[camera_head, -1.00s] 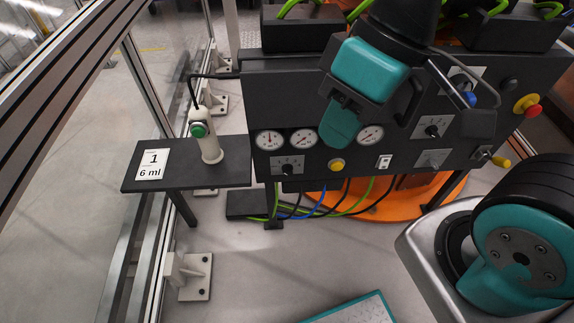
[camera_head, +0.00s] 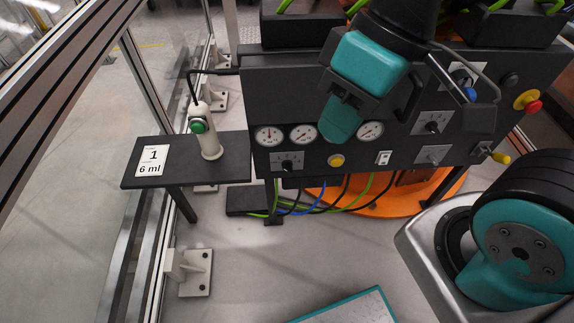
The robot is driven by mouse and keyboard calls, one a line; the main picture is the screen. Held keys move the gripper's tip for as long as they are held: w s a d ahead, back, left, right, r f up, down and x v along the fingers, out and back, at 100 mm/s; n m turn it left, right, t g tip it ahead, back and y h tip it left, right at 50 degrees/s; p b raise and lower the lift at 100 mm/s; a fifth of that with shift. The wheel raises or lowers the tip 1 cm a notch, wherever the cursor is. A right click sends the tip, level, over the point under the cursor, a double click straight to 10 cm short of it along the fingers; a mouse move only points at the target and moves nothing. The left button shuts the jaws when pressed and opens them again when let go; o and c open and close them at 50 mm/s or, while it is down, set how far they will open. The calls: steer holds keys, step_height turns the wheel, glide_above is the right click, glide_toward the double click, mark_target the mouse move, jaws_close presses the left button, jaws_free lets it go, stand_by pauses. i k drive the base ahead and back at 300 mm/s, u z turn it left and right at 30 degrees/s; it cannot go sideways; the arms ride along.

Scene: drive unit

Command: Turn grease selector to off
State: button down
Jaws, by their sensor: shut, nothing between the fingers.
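A dark control panel (camera_head: 262,100) carries several dial selectors with pale scale plates. One black selector knob (camera_head: 287,164) sits at the lower left under the gauges. Another black selector (camera_head: 433,126) sits at the right, with a grey selector (camera_head: 433,154) below it. Their lettering is too small to read, so I cannot tell which is the grease selector.
A white dispenser with a green button (camera_head: 199,126) stands on a dark side shelf (camera_head: 220,170) at the left. The panel also has a yellow button (camera_head: 336,160), a white switch (camera_head: 383,158) and a red emergency stop (camera_head: 532,109).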

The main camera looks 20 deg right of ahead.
mark_target(286, 165)
steer(key=z, duration=2.7)
steer(key=k, duration=0.65)
steer(key=u, duration=1.65)
